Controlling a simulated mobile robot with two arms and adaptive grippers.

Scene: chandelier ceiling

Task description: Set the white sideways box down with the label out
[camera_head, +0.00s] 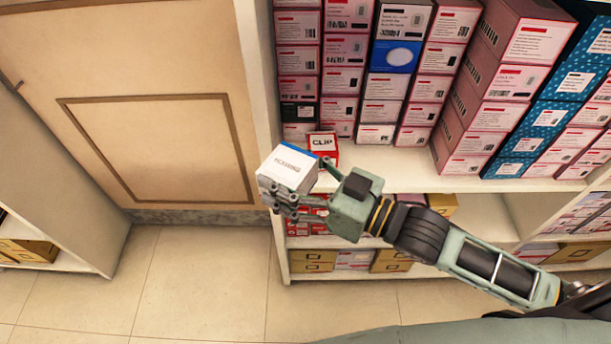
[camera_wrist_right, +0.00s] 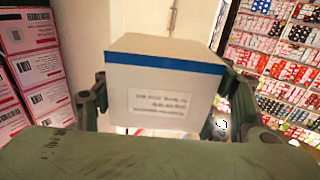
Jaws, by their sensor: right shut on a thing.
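The white box (camera_head: 288,165) with a blue edge band is held in my right gripper (camera_head: 300,197), in front of the shelf's left end. In the right wrist view the same white box (camera_wrist_right: 165,85) sits between the two fingers of my right gripper (camera_wrist_right: 160,105). A blue stripe runs along its upper part, and a small printed label shows on the face toward the wrist camera. In the head view the box is tilted, with dark text on its upper face. The box is clear of the shelf board as far as I can see. My left gripper is not in view.
A small red CLIP box (camera_head: 323,146) stands at the left front of the shelf (camera_head: 395,178), just beyond my gripper. Stacks of pink boxes (camera_head: 515,45) and blue boxes (camera_head: 535,118) fill the shelf behind. Bare shelf board shows right of the CLIP box. A beige door (camera_head: 160,150) is at left.

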